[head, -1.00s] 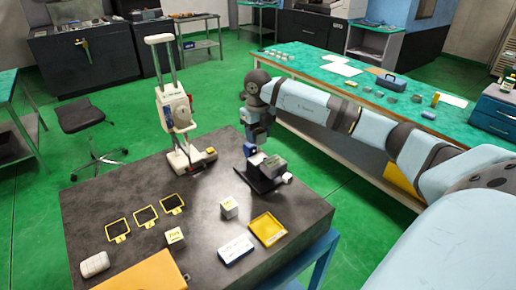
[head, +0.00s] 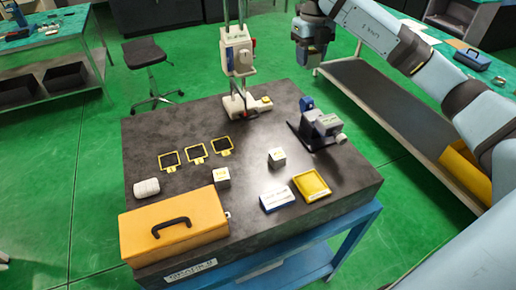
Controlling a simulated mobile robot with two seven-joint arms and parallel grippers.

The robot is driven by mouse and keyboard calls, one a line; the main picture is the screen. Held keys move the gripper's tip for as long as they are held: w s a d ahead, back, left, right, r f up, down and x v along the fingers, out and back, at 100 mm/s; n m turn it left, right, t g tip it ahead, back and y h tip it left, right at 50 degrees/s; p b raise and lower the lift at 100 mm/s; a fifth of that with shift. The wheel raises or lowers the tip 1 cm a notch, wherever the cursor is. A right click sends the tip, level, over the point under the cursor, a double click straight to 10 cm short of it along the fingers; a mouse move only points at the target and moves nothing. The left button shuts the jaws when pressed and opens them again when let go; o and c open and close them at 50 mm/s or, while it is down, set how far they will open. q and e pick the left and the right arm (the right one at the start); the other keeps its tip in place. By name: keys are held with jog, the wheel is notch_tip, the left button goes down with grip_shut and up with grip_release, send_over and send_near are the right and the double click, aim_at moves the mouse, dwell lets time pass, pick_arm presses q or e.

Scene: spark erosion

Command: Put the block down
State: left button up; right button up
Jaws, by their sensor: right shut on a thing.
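My right gripper (head: 312,62) points down in the upper right, raised beyond the far right corner of the dark table. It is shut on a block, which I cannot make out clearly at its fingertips. Two pale blocks with markings stand apart on the dark table: one block (head: 277,158) near the middle and another block (head: 222,178) further left. A grey vise (head: 322,124) on a dark base sits at the table's right side, clear of the gripper. Three yellow-framed dark squares (head: 195,153) lie in a row on the left. My left gripper is not in view.
The dark table (head: 240,125) also holds a white stand (head: 238,60), an orange case (head: 165,228), a yellow tray (head: 311,185), a blue-and-white box (head: 277,199) and a white rounded object (head: 146,188). A green-topped bench (head: 480,66) is at right.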

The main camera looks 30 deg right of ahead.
jog(key=s+a+f, duration=0.1)
jog(key=a+f, duration=0.1)
jog(key=a, duration=0.4)
jog(key=s+a+f, duration=0.1)
jog(key=a+f, duration=0.1)
jog(key=a, duration=0.4)
jog(key=p, duration=0.2)
send_over(251, 170)
notch_tip(251, 170, down, 17)
jog(key=shift+r, duration=0.2)
notch_tip(251, 170, down, 5)
jog(key=shift+r, duration=0.2)
jog(key=shift+f, duration=0.1)
jog(key=shift+f, duration=0.1)
jog(key=o, duration=1.1)
